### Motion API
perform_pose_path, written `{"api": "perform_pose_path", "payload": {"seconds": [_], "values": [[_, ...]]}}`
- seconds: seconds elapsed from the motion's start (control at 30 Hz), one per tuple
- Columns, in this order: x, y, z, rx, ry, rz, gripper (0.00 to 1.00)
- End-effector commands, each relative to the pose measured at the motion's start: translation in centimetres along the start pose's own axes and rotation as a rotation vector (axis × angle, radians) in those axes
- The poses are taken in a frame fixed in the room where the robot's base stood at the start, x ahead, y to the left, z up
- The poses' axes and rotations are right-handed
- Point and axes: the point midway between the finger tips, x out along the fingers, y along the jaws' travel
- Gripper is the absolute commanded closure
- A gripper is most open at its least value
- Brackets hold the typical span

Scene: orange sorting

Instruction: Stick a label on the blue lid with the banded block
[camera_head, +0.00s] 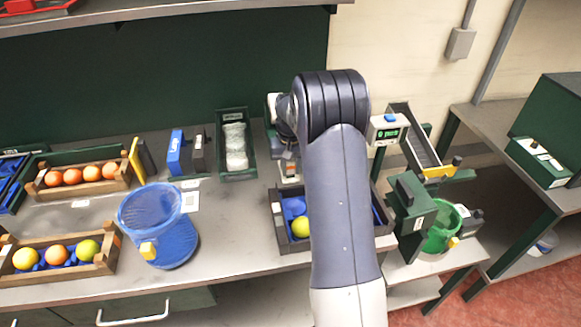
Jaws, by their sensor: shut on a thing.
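My gripper (288,160) points down above the dark crate (277,222), left of my arm. It is shut on a small pale block with an orange-brown band (290,177), most likely the banded block. The fingertips are small and partly hidden by my wrist. Blue material (294,207) shows in the crate just below the held block; I cannot tell whether it is the blue lid or a liner. Whether the block touches it is unclear. My forearm hides the crate's middle.
A yellow-green fruit (301,227) lies in the same crate. A blue mesh bin (160,232) stands left, near wooden crates of fruit (85,178) (58,254). A dark tray of white items (235,145) is behind. A green-display device (388,130) stands right.

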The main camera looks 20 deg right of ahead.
Motion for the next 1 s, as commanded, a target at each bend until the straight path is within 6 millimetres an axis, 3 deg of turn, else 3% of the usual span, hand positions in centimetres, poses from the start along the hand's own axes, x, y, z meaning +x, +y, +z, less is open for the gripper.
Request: {"api": "perform_pose_path", "payload": {"seconds": [1.0], "values": [[0.89,0.0,-0.01,0.0,0.0,0.0,0.96]]}}
